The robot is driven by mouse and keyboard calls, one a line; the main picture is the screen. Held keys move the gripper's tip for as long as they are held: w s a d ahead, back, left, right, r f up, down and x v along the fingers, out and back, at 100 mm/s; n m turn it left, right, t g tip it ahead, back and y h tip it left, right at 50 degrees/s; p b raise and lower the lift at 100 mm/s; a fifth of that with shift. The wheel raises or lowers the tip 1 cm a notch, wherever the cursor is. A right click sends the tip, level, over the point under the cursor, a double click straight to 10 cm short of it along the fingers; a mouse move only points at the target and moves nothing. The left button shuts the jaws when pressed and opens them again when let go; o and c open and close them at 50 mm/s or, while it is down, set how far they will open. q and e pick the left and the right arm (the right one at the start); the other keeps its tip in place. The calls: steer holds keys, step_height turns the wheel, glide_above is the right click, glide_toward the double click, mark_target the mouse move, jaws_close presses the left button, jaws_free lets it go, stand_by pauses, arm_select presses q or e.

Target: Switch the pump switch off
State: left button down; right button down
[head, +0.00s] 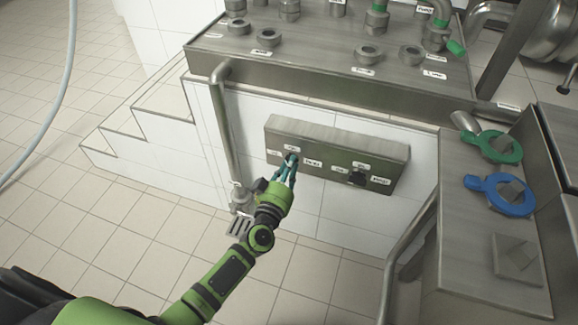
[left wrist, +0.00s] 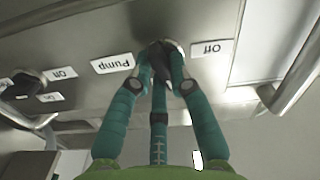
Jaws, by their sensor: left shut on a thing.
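A grey metal switch panel (head: 390,148) is mounted on the white tiled wall. My left gripper (head: 290,162) reaches its left switch, and its teal fingers are shut around the dark switch knob (left wrist: 154,54). In the left wrist view, a "Pump" label (left wrist: 112,63) and an "Off" label (left wrist: 212,48) sit on either side of this knob. The fingers hide most of the knob, so I cannot tell which way it is turned. A second black switch (head: 356,177) is on the right of the panel, apart from the gripper. My right gripper is in neither view.
A steel counter (head: 310,75) with several round fittings is above the panel. A vertical pipe (head: 226,135) stands left of the panel. On the right, a side counter (head: 462,235) holds a green ring handle (head: 499,147) and a blue one (head: 510,208).

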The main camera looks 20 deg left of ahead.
arm_select(q)
steer(key=shift+a+r+n+b, duration=0.1)
steer(key=shift+n+b, duration=0.15)
steer(key=shift+n, duration=3.35)
steer(key=shift+a+r+n+b, duration=0.1)
steer(key=shift+n+b, duration=0.15)
steer(key=shift+n, duration=3.35)
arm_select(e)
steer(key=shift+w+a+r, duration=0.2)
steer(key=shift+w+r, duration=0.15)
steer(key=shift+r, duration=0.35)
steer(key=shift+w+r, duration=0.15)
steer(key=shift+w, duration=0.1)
arm_select(q)
steer(key=c, duration=1.1)
jaws_free()
steer(key=shift+c, duration=0.2)
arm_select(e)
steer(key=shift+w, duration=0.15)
